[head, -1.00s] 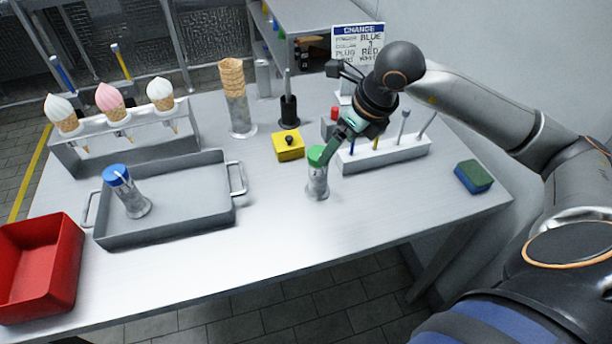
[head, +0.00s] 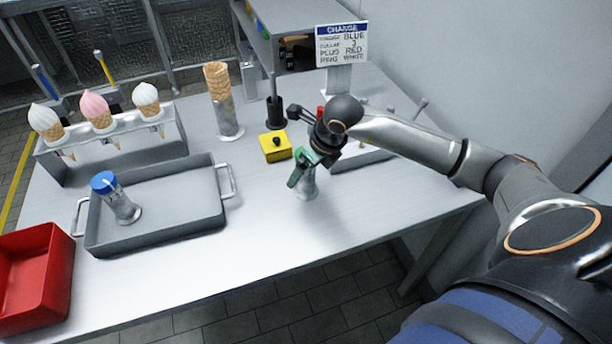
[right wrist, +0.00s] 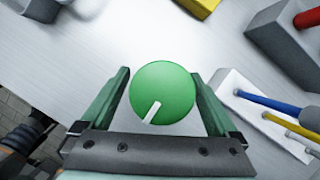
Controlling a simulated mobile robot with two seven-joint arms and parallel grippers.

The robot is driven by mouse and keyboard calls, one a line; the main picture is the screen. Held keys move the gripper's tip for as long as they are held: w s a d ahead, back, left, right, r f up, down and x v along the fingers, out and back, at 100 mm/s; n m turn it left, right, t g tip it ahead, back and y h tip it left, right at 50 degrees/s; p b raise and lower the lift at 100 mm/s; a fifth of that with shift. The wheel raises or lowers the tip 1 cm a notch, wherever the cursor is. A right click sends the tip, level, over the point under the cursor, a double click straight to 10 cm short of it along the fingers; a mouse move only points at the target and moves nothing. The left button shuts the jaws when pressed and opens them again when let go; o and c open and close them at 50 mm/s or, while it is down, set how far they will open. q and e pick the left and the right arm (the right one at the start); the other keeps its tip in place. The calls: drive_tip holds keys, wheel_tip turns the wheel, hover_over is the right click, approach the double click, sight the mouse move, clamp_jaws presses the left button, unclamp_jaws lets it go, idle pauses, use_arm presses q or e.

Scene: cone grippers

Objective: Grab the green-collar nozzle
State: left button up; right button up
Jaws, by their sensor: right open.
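The green-collar nozzle (right wrist: 163,90) shows from above in the right wrist view as a round green top with a white mark. The clear lower body of the nozzle (head: 308,189) shows below the fingers, standing on the table. My left gripper is not in view.
A yellow block (head: 275,147) with a black knob stands close behind the nozzle. A grey tray (head: 160,228) holding a blue-topped nozzle (head: 115,198) is to the left. The table in front is clear.

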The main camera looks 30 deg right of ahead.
clamp_jaws()
idle(0.7)
